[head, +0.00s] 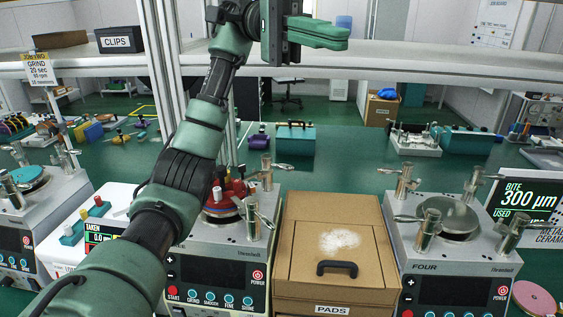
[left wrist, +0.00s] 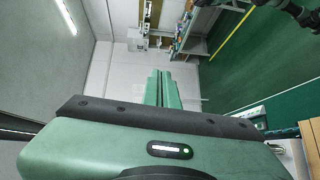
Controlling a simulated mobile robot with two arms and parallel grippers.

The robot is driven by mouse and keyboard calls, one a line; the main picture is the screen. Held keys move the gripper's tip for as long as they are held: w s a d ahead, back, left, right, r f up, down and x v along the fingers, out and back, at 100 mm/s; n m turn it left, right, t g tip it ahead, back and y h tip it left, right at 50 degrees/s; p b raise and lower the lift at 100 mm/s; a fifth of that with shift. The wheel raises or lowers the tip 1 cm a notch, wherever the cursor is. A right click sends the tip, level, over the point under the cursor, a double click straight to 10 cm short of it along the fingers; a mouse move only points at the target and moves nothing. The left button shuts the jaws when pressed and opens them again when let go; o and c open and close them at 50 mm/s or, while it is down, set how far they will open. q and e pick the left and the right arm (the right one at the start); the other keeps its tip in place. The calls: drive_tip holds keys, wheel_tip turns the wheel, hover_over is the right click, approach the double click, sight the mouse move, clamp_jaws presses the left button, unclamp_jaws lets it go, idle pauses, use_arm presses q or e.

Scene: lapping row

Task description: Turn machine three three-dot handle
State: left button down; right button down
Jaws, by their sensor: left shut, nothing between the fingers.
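The machine (head: 226,250) left of the cardboard box stands on the bench, partly hidden by my left arm; its number label is covered. A red and blue part sits on its top (head: 225,196). Metal posts with lever handles stand around it, one at the back right (head: 266,172) and one at the front right (head: 252,216). Dot marks on the handles are too small to tell. My left gripper (head: 322,32) is shut and empty, raised high above and behind the machine. Its closed fingers show in the left wrist view (left wrist: 163,88). My right gripper is not in view.
A cardboard box labelled PADS (head: 336,243) stands right of the machine, with white powder on its lid. Machine FOUR (head: 452,262) is farther right. A shelf rail (head: 400,66) and uprights stand behind. A white TAKEN unit (head: 92,228) is at left.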

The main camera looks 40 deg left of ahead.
use_arm(q)
drive_tip(key=w+f+n+t+y, duration=0.2)
drive_tip(key=f+t, duration=0.1)
drive_tip(key=f, duration=0.3)
drive_tip(key=w+f+n+t+y, duration=0.2)
drive_tip(key=w+f+t+y, duration=0.1)
drive_tip(key=f, duration=0.2)
drive_tip(key=n+t+y+p, duration=0.3)
drive_tip(key=t+y, duration=0.2)
drive_tip(key=y, duration=0.7)
approach(281, 167)
drive_tip(key=s+d, duration=0.2)
drive_tip(key=s, duration=0.4)
drive_tip(key=p+x, duration=0.2)
drive_tip(key=x, duration=0.7)
drive_tip(key=shift+d, duration=0.2)
drive_tip(key=shift+w+a+r+p, duration=0.15)
drive_tip(key=shift+w+p, duration=0.2)
drive_tip(key=shift+w, duration=0.35)
drive_tip(key=shift+w+a+r+p, duration=0.1)
drive_tip(key=shift+w+a+p, duration=0.2)
drive_tip(key=shift+w, duration=0.35)
drive_tip(key=shift+w+a+r+p, duration=0.1)
drive_tip(key=shift+w+p, duration=0.3)
drive_tip(key=shift+w, duration=0.3)
drive_tip(key=shift+d, duration=0.1)
